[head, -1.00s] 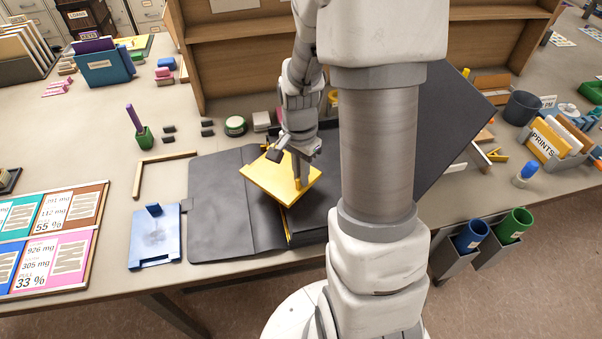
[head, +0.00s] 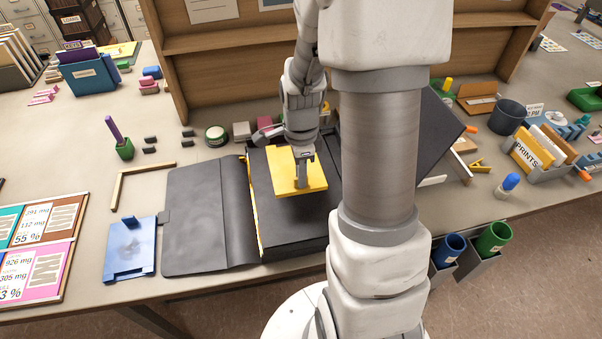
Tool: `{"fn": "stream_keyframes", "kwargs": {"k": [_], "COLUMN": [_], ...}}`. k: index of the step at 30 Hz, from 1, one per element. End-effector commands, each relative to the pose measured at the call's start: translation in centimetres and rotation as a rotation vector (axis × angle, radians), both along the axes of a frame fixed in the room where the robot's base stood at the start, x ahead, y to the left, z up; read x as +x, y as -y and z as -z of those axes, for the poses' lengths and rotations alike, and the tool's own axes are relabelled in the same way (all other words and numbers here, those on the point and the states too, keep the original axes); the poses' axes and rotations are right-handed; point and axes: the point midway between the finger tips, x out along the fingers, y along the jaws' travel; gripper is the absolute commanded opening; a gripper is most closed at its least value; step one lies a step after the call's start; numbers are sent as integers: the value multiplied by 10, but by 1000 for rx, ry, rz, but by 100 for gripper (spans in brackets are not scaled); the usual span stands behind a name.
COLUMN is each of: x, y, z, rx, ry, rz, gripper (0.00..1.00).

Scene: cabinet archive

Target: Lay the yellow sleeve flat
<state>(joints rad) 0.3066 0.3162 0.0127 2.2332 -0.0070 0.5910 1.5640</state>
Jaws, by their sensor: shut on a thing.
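The yellow sleeve (head: 312,184) is a flat yellow panel at the middle of the head view. My gripper (head: 301,183) is shut on it from above, near its right part. The sleeve is over the right, box-like half of an open black case (head: 285,218), at its upper part. I cannot tell whether it touches the surface below. The case's flat black cover (head: 208,215) lies open to the left. A yellow edge (head: 254,205) shows along the inner left side of the box half. My arm hides the right part of the case.
A blue clipboard-like plate (head: 131,250) lies left of the cover, and a wooden corner frame (head: 140,175) behind it. A wooden shelf (head: 235,75) stands at the back. A large dark panel (head: 440,135) leans behind my arm at right.

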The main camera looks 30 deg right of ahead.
Motion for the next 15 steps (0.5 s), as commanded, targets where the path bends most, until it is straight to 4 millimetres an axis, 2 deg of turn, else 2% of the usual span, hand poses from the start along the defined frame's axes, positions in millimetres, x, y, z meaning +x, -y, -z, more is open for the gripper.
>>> {"fn": "stream_keyframes", "kwargs": {"k": [8, 15], "x": [0, 0], "y": [0, 0], "z": [2, 22], "rx": [0, 0], "ry": [0, 0], "rz": [-1, -1], "gripper": [0, 0]}}
